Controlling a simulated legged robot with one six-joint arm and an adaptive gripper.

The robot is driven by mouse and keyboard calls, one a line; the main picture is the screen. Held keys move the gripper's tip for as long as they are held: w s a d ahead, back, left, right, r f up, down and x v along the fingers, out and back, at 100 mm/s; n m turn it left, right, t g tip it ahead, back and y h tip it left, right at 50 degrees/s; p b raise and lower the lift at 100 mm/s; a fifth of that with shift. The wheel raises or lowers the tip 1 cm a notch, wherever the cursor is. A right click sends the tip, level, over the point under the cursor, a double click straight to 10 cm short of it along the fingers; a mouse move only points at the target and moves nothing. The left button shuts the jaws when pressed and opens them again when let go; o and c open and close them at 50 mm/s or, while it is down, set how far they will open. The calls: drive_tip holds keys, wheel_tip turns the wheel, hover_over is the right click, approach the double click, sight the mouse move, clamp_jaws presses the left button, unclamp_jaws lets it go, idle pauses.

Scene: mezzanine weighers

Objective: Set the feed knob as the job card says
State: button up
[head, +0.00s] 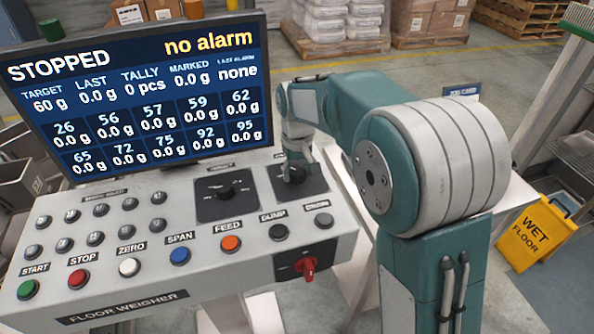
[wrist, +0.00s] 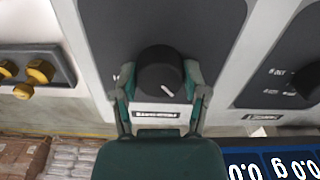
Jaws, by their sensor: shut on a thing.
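A round black knob (wrist: 160,72) sits on a dark plate; its white pointer mark points to the lower right in the wrist view. My gripper (wrist: 160,86) is shut on this knob, one finger on each side. The label below the knob is too blurred to read. In the head view my gripper (head: 293,173) is at the right-hand dark plate (head: 313,184) of the console and mostly hides the knob. A second black knob (head: 222,190) is on the plate to its left. I cannot make out a job card.
The screen (head: 140,95) reads STOPPED, no alarm, target 60 g. Several push buttons line the console (head: 185,285), including an orange one (head: 230,243) labelled FEED. A red rotary switch (head: 307,267) is on the front face. A yellow wet-floor sign (head: 537,232) stands at right.

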sight(296, 170)
drive_tip(key=shift+w+r+n, duration=0.1)
drive_tip(key=shift+n, duration=1.4)
drive_tip(key=o, duration=1.2)
drive_tip(key=shift+a, duration=0.15)
drive_tip(key=shift+c, duration=0.2)
wheel_tip(296, 170, up, 12)
